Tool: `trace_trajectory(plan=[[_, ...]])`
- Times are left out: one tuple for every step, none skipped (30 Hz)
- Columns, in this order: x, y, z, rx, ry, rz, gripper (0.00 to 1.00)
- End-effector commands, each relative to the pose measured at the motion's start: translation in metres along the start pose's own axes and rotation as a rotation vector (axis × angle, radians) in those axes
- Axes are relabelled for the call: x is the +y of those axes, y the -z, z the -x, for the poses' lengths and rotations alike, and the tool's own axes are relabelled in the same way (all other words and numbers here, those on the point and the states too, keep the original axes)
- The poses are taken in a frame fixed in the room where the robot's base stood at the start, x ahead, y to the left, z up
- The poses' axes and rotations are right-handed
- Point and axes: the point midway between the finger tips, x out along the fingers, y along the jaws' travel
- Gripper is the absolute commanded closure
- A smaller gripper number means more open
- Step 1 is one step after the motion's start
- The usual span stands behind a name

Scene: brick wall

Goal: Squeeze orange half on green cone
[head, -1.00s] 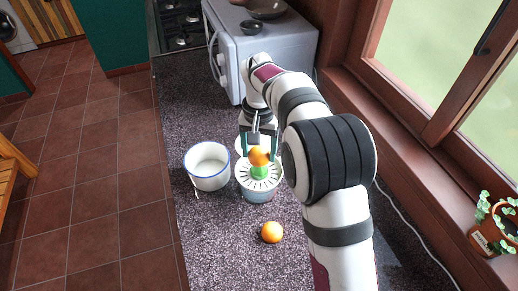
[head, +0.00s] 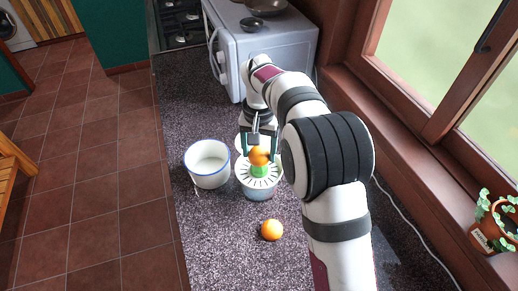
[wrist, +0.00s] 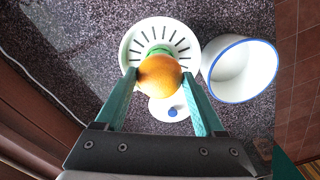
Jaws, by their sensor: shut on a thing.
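The orange half (head: 259,155) is between the green fingers of my gripper (head: 261,151), which is shut on it. The orange half also shows in the wrist view (wrist: 159,75), with a fingertip at each side. The green cone (head: 259,171) sits in the middle of the white slotted juicer top (head: 272,181). In the wrist view the cone (wrist: 159,49) is partly hidden behind the orange half. The orange half is right over the cone; whether they touch I cannot tell.
A white bowl with a blue rim (head: 208,165) stands just left of the juicer. Another orange piece (head: 272,230) lies on the dark speckled counter in front. A white oven (head: 262,58) stands behind. A potted plant (head: 492,235) is on the windowsill at right.

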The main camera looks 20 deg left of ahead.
Motion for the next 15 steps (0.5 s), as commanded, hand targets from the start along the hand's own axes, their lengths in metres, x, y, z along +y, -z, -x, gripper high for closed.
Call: trace_trajectory(plan=[[0.0,-0.0001,-0.0008,0.0,0.0,0.0,0.96],[0.0,-0.0001,-0.0013,0.0,0.0,0.0,0.96],[0.0,-0.0001,-0.0021,0.0,0.0,0.0,0.96],[0.0,0.0,-0.0026,0.0,0.0,0.0,0.96],[0.0,0.0,-0.0032,0.0,0.0,0.0,0.96],[0.0,0.0,-0.0039,0.0,0.0,0.0,0.96],[0.0,0.0,-0.0044,0.0,0.0,0.0,0.96],[0.0,0.0,-0.005,0.0,0.0,0.0,0.96],[0.0,-0.0001,-0.0057,0.0,0.0,0.0,0.96],[0.0,-0.0001,-0.0062,0.0,0.0,0.0,0.96],[0.0,-0.0002,-0.0066,0.0,0.0,0.0,0.96],[0.0,-0.0002,-0.0069,0.0,0.0,0.0,0.96],[0.0,-0.0002,-0.0071,0.0,0.0,0.0,0.96],[0.0,-0.0002,-0.0071,0.0,0.0,0.0,0.96],[0.0,-0.0002,-0.0071,0.0,0.0,0.0,0.96]])
